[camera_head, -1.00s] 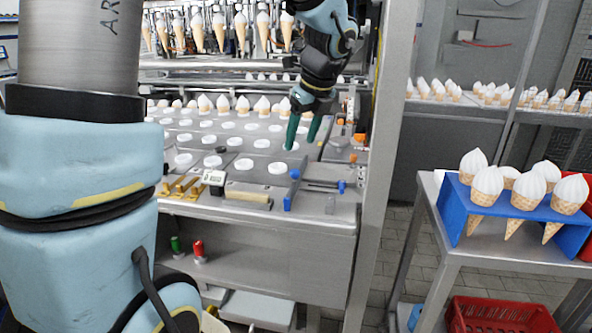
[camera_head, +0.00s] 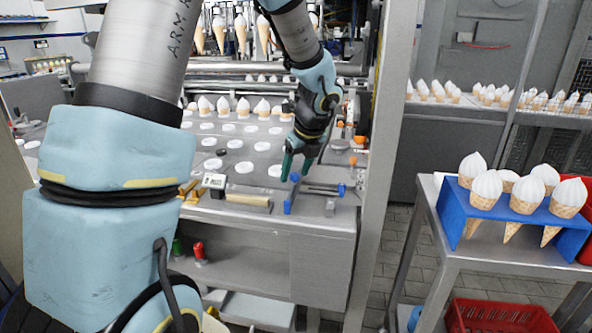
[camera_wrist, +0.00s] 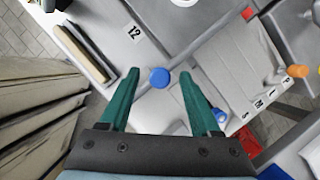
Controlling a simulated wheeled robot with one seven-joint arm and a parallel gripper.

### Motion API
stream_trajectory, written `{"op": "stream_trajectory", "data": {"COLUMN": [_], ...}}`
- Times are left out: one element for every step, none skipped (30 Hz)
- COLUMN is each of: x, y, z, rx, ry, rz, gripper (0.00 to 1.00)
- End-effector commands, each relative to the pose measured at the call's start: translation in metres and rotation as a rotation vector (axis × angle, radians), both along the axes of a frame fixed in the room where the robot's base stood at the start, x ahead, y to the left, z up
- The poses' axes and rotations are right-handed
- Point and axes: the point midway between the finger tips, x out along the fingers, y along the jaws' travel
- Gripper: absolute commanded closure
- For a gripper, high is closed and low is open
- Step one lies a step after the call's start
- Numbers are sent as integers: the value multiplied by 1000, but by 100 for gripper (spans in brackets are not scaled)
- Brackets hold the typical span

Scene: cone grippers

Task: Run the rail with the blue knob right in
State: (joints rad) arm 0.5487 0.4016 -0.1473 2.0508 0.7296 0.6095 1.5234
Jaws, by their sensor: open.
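My gripper (camera_head: 298,168) is open, with green fingers pointing down over the front right of the machine bed. In the wrist view the round blue knob (camera_wrist: 160,77) lies between and just beyond the two open fingertips of my gripper (camera_wrist: 160,73). I see no contact with it. In the head view a slim metal rail (camera_head: 322,189) lies right of the fingers. Small blue parts (camera_head: 294,178) show close to the fingertips there, but I cannot tell which is the knob. How far the rail sits in is not clear.
An orange knob (camera_wrist: 297,71) sits beside lettered marks in the wrist view. A metal post (camera_head: 382,150) stands to the right. A blue cone stand (camera_head: 455,207) is on a side table.

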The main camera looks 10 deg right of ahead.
Motion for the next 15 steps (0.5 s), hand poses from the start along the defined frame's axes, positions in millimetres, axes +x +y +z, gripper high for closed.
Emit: {"op": "stream_trajectory", "data": {"x": [0, 0, 0, 0, 0, 0, 0, 0, 0, 0, 0, 0, 0, 0, 0], "y": [0, 0, 0, 0, 0, 0, 0, 0, 0, 0, 0, 0, 0, 0, 0], "z": [0, 0, 0, 0, 0, 0, 0, 0, 0, 0, 0, 0, 0, 0, 0], "rx": [0, 0, 0, 0, 0, 0, 0, 0, 0, 0, 0, 0, 0, 0, 0], "ry": [0, 0, 0, 0, 0, 0, 0, 0, 0, 0, 0, 0, 0, 0, 0], "rz": [0, 0, 0, 0, 0, 0, 0, 0, 0, 0, 0, 0, 0, 0, 0], "gripper": [36, 36, 36, 36, 36, 36, 40, 43, 47, 51, 54, 59, 62, 65, 70]}}
